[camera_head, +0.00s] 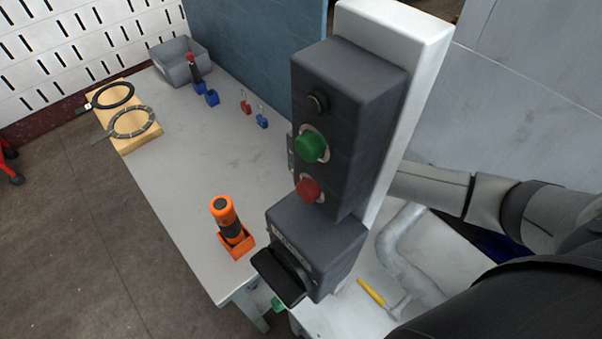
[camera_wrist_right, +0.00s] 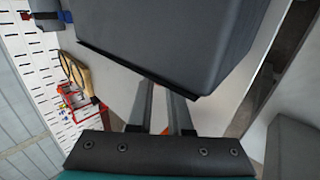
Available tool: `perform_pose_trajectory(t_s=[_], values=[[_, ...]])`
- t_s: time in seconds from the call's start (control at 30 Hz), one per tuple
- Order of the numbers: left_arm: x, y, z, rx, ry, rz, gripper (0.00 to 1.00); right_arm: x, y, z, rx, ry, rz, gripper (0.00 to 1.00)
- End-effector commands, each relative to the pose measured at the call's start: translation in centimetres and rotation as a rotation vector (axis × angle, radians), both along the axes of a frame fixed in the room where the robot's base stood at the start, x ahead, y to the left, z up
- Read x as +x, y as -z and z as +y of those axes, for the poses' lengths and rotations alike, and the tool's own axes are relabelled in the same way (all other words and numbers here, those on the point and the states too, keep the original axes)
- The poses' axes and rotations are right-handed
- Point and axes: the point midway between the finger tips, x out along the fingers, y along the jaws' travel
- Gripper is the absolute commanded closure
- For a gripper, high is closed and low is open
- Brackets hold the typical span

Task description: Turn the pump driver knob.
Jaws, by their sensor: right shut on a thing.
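A dark control box (camera_head: 340,110) is mounted on a pale post (camera_head: 412,110). Its face carries a small black knob (camera_head: 317,103), a green button (camera_head: 312,147) and a red button (camera_head: 308,189). Below is a second dark box (camera_head: 330,240) with a black flat part (camera_head: 278,277) at its front. In the right wrist view a dark box (camera_wrist_right: 180,40) fills the top. My right gripper (camera_wrist_right: 163,95) is shut with its tips at that box's edge, most likely on the pump driver knob; the tips and the grip are hidden. The post hides this gripper in the head view. My left gripper is out of view.
An orange holder with an orange-black tool (camera_head: 225,215) stands on the table (camera_head: 190,145). A grey bin (camera_head: 180,58), small red and blue parts, and a wooden board (camera_head: 145,140) with rings are farther back.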

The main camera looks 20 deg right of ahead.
Motion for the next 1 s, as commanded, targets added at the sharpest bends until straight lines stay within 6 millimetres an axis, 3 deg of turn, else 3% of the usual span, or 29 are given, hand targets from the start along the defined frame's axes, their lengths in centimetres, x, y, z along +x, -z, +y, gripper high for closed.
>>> perform_pose_trajectory(t_s=[0.27, 0.6, 1.0], values=[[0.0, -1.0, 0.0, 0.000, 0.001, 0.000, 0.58, 0.2, -0.4, 0.0, -0.015, 0.001, 0.040, 1.00], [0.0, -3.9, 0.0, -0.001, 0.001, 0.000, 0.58, 0.8, -0.9, 0.3, -0.090, 0.001, 0.243, 1.00], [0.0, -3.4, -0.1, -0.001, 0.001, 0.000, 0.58, 1.4, -0.6, 0.5, -0.178, 0.001, 0.492, 1.00]])
